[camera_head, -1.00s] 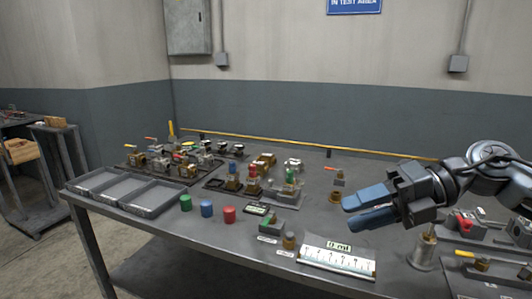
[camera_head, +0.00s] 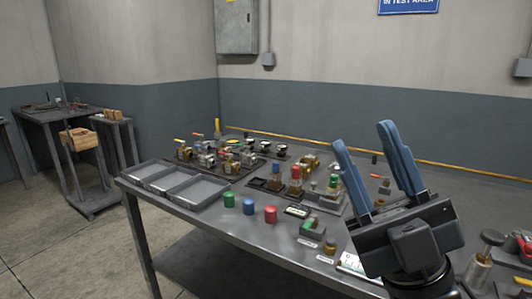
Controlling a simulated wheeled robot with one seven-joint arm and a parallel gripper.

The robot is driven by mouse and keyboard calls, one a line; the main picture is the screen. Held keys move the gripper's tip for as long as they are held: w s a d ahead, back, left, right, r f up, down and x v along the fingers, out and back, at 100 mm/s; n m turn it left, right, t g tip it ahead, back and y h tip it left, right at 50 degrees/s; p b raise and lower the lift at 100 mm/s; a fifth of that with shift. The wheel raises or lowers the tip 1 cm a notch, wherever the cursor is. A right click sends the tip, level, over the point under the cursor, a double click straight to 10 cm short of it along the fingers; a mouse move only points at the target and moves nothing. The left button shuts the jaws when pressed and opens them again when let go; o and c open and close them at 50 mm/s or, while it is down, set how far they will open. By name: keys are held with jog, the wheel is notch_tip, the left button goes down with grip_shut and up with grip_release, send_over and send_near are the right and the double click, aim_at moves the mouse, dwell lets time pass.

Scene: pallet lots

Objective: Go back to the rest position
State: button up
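My gripper (camera_head: 362,136) is in the right part of the head view, over the right part of the workbench (camera_head: 262,245). Its two long blue fingers point up and stand well apart, with nothing between them. The dark gripper body hides part of the bench and most of a white scale plate (camera_head: 350,262). The rest of my arm is mostly out of view below.
A three-part grey tray (camera_head: 197,192) lies at the bench's left end. Green (camera_head: 229,200), blue (camera_head: 249,206) and red (camera_head: 270,214) cylinders stand nearby. Several valves and fittings stand behind. A metal plunger-like part (camera_head: 483,262) is right of my gripper. A cart (camera_head: 85,165) stands far left.

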jog(key=s+d+f+m+t+h, duration=0.2)
jog(key=s+f+m+h, duration=0.5)
jog(key=f+m+h, duration=0.4)
jog(key=s+d+f+m+t+h, duration=0.25)
jog(key=s+f+m+h, duration=0.35)
jog(key=f+m+h, duration=0.5)
jog(key=s+d+f+g, duration=0.2)
jog(key=s, duration=0.4)
jog(key=s+d+f+g, duration=0.2)
jog(key=s+g, duration=0.1)
jog(key=s, duration=0.3)
jog(key=s+d+f+g+h, duration=0.1)
jog(key=s+d+f+g, duration=0.1)
jog(key=s, duration=0.4)
jog(key=shift+d+f+g, duration=0.35)
jog(key=shift+f+g, duration=0.2)
jog(key=shift+g, duration=0.2)
